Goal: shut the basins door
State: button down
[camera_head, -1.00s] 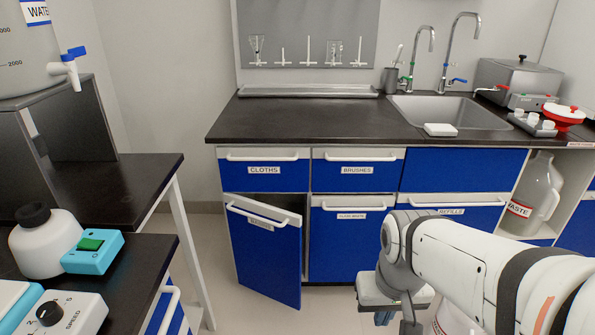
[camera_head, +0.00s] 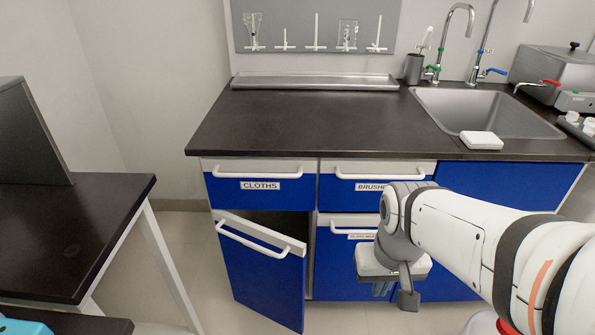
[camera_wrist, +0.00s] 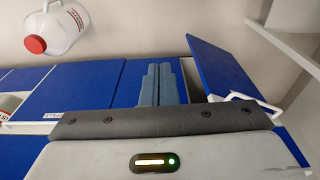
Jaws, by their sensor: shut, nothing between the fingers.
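The door under the drawer marked CLOTHS stands ajar (camera_head: 262,275); I take it for the basins door, though its own label is not readable. It seems hinged at its left, with its right edge swung out and a dark gap behind it. It has a white bar handle (camera_head: 252,239). In the wrist view a blue panel, seemingly this door (camera_wrist: 222,70), stands out at the right with a white handle (camera_wrist: 243,97). My gripper (camera_head: 383,289) is shut and empty, right of the door and apart from it. Its fingers also show in the wrist view (camera_wrist: 160,85).
The CLOTHS drawer (camera_head: 259,186) above is shut. Another blue door (camera_head: 345,265) right of the open one looks shut, partly behind my arm. A dark side table (camera_head: 75,230) stands at the left, with bare floor between. A white jug (camera_wrist: 55,28) shows in the wrist view.

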jog(key=shift+w, duration=0.1)
jog(key=w+a+n+h+p, duration=0.1)
jog(key=w+a+n+p, duration=0.65)
jog(key=n, duration=0.65)
jog(key=n+t+p, duration=0.1)
jog(key=n+p, duration=0.2)
jog(key=n, duration=1.3)
send_near(296, 248)
jog(key=s+a+r, duration=0.2)
jog(key=s+r, duration=0.1)
jog(key=s, duration=0.3)
jog(key=shift+w+d+f+b, duration=0.5)
jog(key=shift+w+f+b, duration=0.35)
jog(key=shift+f, duration=0.85)
jog(key=shift+w+d+f+b, duration=0.55)
jog(key=shift+w+f, duration=0.45)
jog(key=shift+f, duration=0.65)
jog(key=shift+w+d+f+b, duration=0.4)
jog(key=shift+w+f+b, duration=0.5)
jog(key=shift+f, duration=0.8)
